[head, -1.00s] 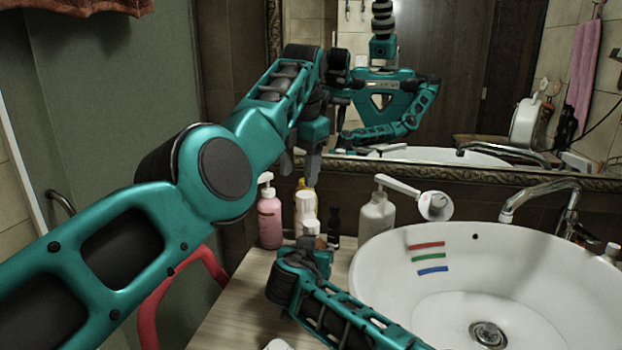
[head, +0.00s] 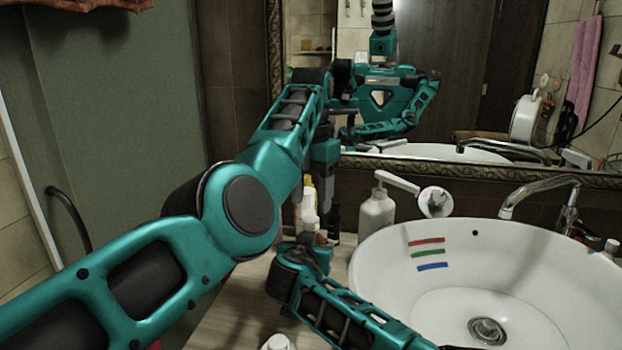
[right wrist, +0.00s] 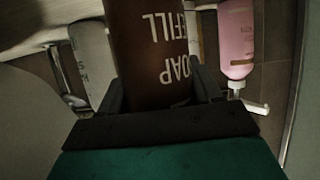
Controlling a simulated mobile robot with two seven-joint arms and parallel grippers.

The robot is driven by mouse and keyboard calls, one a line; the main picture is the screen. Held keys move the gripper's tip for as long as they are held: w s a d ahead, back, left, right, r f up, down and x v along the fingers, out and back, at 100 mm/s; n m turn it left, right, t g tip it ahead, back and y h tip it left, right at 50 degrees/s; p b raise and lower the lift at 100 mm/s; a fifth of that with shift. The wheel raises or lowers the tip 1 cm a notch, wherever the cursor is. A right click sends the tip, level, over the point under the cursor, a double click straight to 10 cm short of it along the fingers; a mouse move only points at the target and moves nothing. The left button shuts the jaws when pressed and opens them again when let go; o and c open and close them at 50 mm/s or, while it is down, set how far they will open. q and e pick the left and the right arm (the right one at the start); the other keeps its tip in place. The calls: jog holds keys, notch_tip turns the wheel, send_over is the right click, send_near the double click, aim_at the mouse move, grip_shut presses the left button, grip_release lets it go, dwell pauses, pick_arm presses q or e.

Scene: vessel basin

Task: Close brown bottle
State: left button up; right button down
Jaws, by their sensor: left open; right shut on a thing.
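The brown bottle (right wrist: 155,45) with white lettering is between the fingers of my right gripper (right wrist: 160,95) in the right wrist view, the lettering upside down. My right gripper is shut on it. In the head view my right gripper (head: 310,238) is low over the counter, and I cannot clearly make out the brown bottle there. My left gripper (head: 316,188) is open, fingers pointing down, just above and behind my right gripper. A white-topped container (head: 307,207) shows below it, partly covered. I see no loose cap clearly.
A white pump bottle (head: 376,214) stands right of the grippers, beside the white basin (head: 390,260) with its tap (head: 535,195). A pink bottle (right wrist: 236,40) shows in the right wrist view. A white object (head: 277,342) is at the front counter edge. The mirror is behind.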

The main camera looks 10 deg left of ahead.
aim_at(312, 219)
pick_arm(q)
jog(key=shift+f, duration=2.15)
grip_shut()
grip_release()
jog(key=shift+o, duration=0.4)
jog(key=shift+s+d, duration=0.1)
jog(key=shift+d, duration=0.05)
jog(key=shift+r, duration=2.3)
